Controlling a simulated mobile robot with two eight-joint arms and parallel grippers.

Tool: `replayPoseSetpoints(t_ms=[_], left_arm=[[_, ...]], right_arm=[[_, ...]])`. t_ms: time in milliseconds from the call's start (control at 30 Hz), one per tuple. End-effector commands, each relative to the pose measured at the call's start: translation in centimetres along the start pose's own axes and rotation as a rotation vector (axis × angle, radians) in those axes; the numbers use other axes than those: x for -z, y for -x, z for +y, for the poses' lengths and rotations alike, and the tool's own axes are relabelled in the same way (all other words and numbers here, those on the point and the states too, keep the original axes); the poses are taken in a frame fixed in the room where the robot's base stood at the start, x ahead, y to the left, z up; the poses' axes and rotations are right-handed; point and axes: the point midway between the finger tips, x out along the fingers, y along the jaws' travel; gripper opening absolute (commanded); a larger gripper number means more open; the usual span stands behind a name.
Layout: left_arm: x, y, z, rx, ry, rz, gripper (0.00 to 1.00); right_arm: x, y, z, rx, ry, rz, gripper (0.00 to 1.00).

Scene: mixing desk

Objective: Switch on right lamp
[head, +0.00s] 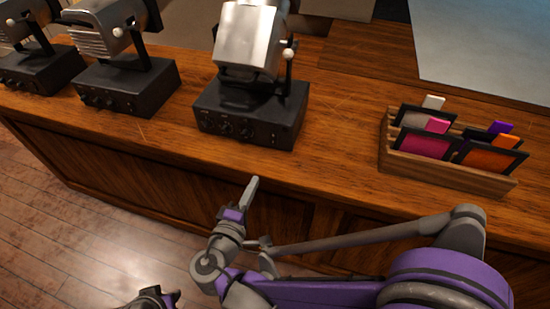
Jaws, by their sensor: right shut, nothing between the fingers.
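The right lamp (250,112) is the rightmost of three, with a silver shaded head on a black box base. Several small dark knobs sit along the front face of its base; their settings are too small to read. No glow shows from its head. My right gripper (253,183) is shut and empty, in front of the desk edge and below the right lamp's base, apart from it. A dark and purple part of my left arm (155,298) shows at the bottom edge; its fingers cannot be made out.
Two similar lamps, the middle lamp (122,88) and the left lamp (40,70), stand further left on the wooden desk (330,150). A wooden rack (447,174) holds several framed coloured cards at the right. The desk between the right lamp and the rack is clear.

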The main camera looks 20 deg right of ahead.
Motion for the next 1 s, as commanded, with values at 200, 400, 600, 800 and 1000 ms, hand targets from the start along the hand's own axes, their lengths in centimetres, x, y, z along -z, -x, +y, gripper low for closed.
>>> replayPoseSetpoints(t_ms=[200, 400, 600, 800, 1000], left_arm=[[0.0, 0.0, 0.0, 0.000, 0.000, 0.000, 0.30], [0.0, 0.0, 0.0, 0.000, 0.000, 0.000, 0.30], [-0.1, -0.4, 0.0, 0.000, 0.000, -0.002, 0.30], [-0.4, -1.1, 0.0, 0.000, 0.000, -0.004, 0.30], [-0.6, -1.6, 0.0, 0.000, 0.000, -0.006, 0.30]], right_arm=[[0.1, 0.1, 0.1, -0.007, 0.001, 0.002, 0.00], [0.1, -0.3, 0.1, -0.006, 0.001, 0.001, 0.00], [-0.1, -3.1, 0.0, -0.006, 0.002, -0.004, 0.00], [-0.1, -7.5, 0.0, -0.005, 0.002, -0.004, 0.00], [0.0, -11.3, 0.0, -0.005, 0.001, -0.002, 0.00]])
